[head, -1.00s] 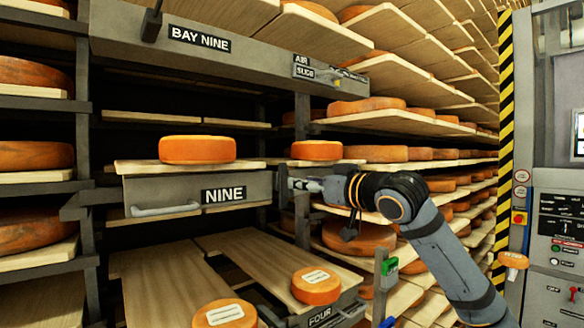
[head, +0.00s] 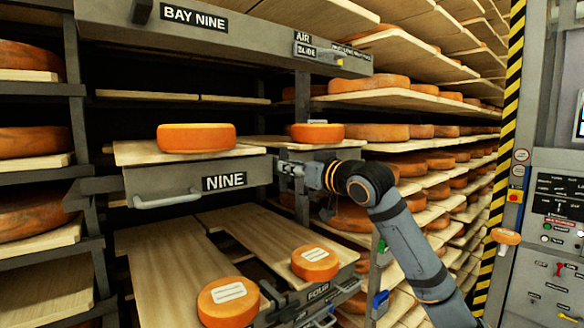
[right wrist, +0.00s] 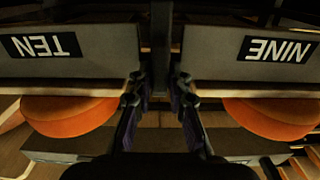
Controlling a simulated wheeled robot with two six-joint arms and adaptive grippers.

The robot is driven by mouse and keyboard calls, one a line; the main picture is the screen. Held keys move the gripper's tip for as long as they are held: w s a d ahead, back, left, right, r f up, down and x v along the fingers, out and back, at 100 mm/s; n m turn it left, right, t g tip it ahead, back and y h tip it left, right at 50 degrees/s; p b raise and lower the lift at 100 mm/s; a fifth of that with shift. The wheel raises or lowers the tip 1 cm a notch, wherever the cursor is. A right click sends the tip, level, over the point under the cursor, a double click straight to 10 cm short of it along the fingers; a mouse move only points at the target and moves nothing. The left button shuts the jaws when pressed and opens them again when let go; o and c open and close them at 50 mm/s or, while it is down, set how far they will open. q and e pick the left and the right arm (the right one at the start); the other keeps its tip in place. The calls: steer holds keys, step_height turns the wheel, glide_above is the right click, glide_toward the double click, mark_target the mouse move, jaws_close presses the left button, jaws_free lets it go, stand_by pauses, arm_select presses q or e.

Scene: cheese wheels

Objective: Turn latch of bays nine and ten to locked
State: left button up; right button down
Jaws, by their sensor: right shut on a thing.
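The grey drawer of bay nine (head: 160,182), labelled NINE, carries an orange cheese wheel (head: 196,138) on a board. My right gripper (head: 286,168) is at the drawer's right end, by the upright post. In the right wrist view, which is upside down, the NINE front (right wrist: 222,58) is on the right and the TEN front (right wrist: 105,68) on the left. My right gripper's fingers (right wrist: 158,90) are at the gap between them, in front of the dark post (right wrist: 161,40). It is shut on the latch there; the latch is dark and mostly hidden, so its setting cannot be told. My left gripper is out of view.
Below, the drawer labelled FOUR (head: 318,293) stands out, with two labelled wheels on boards. The BAY NINE beam (head: 250,38) runs overhead. Wheel racks fill the right. A striped post (head: 508,130) and a control panel (head: 558,215) stand at far right.

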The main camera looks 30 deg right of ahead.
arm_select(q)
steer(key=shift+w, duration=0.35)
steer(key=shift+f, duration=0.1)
arm_select(e)
steer(key=m, duration=0.1)
steer(key=m+b, duration=0.1)
steer(key=m, duration=0.1)
steer(key=m+b, duration=0.1)
steer(key=m, duration=0.1)
steer(key=shift+d+f, duration=0.1)
steer(key=shift+d, duration=0.15)
steer(key=m+b, duration=0.2)
steer(key=m, duration=0.1)
steer(key=shift+d+f+m, duration=0.1)
steer(key=shift+d+m, duration=0.1)
steer(key=shift+m, duration=0.1)
arm_select(q)
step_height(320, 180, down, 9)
steer(key=b, duration=0.5)
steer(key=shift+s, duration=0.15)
arm_select(e)
steer(key=shift+d+f+m, duration=0.1)
steer(key=shift+f+m, duration=0.1)
steer(key=shift+m, duration=2.1)
steer(key=shift+d+f+m, duration=0.1)
steer(key=shift+f+m, duration=0.1)
steer(key=shift+m, duration=2.1)
